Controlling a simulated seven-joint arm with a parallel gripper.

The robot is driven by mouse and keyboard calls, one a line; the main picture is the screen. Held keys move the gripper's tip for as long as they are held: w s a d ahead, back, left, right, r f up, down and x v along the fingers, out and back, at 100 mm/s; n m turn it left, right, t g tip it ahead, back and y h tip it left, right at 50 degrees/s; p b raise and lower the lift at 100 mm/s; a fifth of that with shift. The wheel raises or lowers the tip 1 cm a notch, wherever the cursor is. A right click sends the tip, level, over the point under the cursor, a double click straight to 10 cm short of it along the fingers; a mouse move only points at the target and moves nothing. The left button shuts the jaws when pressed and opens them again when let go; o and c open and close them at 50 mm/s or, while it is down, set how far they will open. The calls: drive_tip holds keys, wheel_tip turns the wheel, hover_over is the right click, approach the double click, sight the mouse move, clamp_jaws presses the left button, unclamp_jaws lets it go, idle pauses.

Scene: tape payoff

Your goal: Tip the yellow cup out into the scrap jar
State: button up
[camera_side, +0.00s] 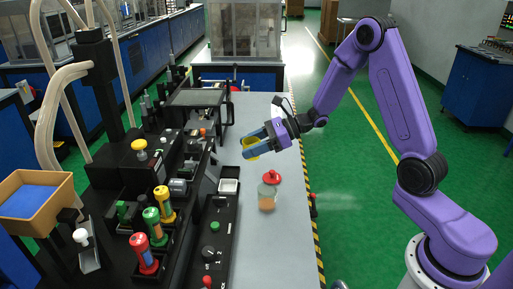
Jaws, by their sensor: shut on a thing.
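My gripper (262,141) is shut on the yellow cup (250,153), which shows partly between the fingers. The cup is held above the grey bench, up and to the left of the scrap jar in the picture. Its tilt and its contents cannot be made out. The scrap jar (267,197) is clear, with orange-brown matter low inside. A red lid or knob (272,177) shows at the jar's top; whether it closes the jar or stands behind it I cannot tell.
The grey bench top (268,250) is clear in front of the jar. A black machine with green, yellow and red spools (158,203) stands to the left. A small white tray (228,186) sits left of the jar. Yellow-black striping marks the bench's right edge.

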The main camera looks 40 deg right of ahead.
drive_tip(key=s+a+r+n+g+y, duration=0.25)
drive_tip(key=a+n+g, duration=0.25)
drive_tip(key=n+g, duration=0.45)
drive_tip(key=s+d+n+g+h, duration=0.4)
drive_tip(key=d+n+g, duration=0.15)
drive_tip(key=g, duration=0.25)
wheel_tip(320, 180, down, 9)
drive_tip(key=n+t+h, duration=0.1)
drive_tip(key=t+h, duration=1)
drive_tip(key=t, duration=0.1)
drive_tip(key=shift+w+a+h, duration=0.1)
drive_tip(key=shift+h, duration=0.25)
idle(1.1)
wheel_tip(320, 180, up, 5)
idle(0.8)
